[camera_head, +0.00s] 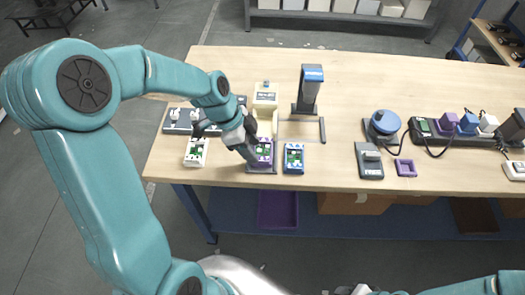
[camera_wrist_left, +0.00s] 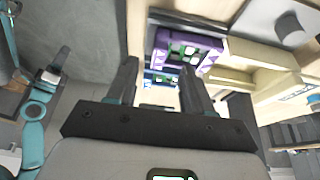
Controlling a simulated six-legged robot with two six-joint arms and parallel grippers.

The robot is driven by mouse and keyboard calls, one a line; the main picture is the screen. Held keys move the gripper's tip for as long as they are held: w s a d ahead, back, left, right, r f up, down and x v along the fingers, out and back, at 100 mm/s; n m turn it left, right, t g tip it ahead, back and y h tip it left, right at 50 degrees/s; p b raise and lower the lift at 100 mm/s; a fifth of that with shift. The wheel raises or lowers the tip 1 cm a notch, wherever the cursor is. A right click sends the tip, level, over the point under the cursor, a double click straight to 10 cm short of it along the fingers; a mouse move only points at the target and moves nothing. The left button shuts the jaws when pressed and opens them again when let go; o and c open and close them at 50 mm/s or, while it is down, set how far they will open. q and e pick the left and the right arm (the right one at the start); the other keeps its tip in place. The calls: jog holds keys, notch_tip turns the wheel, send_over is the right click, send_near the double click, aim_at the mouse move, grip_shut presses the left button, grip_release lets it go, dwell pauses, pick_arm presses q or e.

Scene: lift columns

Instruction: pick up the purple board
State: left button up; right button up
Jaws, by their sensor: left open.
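The purple board (camera_head: 265,150) sits upright in a grey holder near the table's front edge in the head view. It also shows in the left wrist view (camera_wrist_left: 205,45), past the fingertips. My left gripper (camera_head: 250,158) is at the board's left side and partly covers it. Its two fingers are apart in the left wrist view (camera_wrist_left: 160,75), with no board held between them. Whether a finger touches the board, I cannot tell. In the left wrist view, what looks like my right gripper (camera_wrist_left: 56,65) is at the far left, its jaws unclear.
A blue board (camera_head: 294,158) stands close right of the purple one, a white board (camera_head: 196,152) to the left. A beige device (camera_head: 265,97) and a grey stand (camera_head: 309,90) are behind. A blue round device (camera_head: 384,122) and a power strip (camera_head: 450,130) are further right.

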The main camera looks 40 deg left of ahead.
aim_at(260, 158)
pick_arm(q)
jog(key=p+x, duration=0.1)
jog(key=x, duration=0.4)
jog(key=shift+w, duration=0.15)
jog(key=shift+s+d, duration=0.15)
jog(key=shift+s, duration=0.05)
grip_shut()
jog(key=shift+w, duration=0.1)
